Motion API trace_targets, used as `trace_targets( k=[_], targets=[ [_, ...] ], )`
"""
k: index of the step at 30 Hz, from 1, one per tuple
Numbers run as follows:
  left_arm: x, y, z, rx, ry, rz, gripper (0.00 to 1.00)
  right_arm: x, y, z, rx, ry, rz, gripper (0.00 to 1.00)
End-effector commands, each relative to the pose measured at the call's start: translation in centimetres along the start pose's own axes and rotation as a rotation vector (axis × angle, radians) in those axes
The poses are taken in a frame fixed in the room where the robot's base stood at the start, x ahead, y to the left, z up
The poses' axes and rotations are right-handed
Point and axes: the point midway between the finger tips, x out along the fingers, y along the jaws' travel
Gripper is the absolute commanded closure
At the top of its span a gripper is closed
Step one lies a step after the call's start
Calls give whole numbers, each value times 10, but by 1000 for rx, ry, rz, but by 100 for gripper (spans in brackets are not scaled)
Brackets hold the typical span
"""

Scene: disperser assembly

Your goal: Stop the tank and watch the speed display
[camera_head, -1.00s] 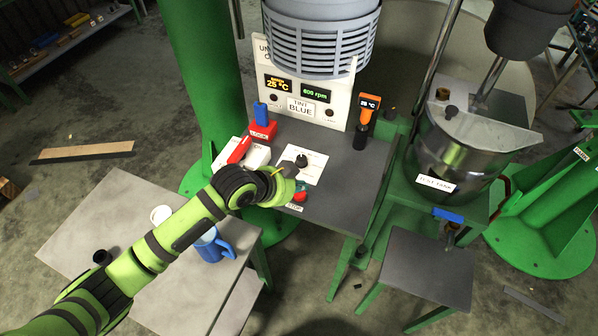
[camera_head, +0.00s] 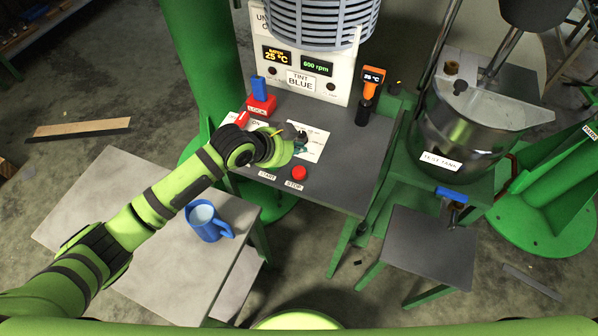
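The speed display (camera_head: 318,65) on the white panel glows green and appears to read 600 rpm. The red STOP button (camera_head: 298,173) stands uncovered near the front edge of the grey bench, with its STOP label (camera_head: 294,185) in front. The START label (camera_head: 267,176) is to its left; no START button shows behind my arm. My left gripper (camera_head: 302,148) is over the bench, beyond the red button and apart from it in the picture, near a black knob (camera_head: 301,134) on a white card. Its fingers are small and partly hidden, so their opening is unclear. My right gripper is out of view.
The test tank (camera_head: 455,125) stands on a green frame to the right. An orange thermometer (camera_head: 371,83) stands at the bench's right side, and a red block with a blue top (camera_head: 262,100) at its left. A blue mug (camera_head: 209,222) sits on the lower left table.

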Motion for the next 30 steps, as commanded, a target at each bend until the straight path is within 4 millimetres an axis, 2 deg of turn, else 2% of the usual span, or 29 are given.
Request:
trace_targets(
  k=[1,9,17,30],
  targets=[
    [9,7,6,0,0,1,100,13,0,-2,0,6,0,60],
    [36,27,26,0,0,1,100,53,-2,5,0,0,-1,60],
    [50,36,36,0,0,1,100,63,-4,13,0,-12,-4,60],
    [50,36,36,0,0,0,100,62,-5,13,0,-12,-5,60]
  ],
)
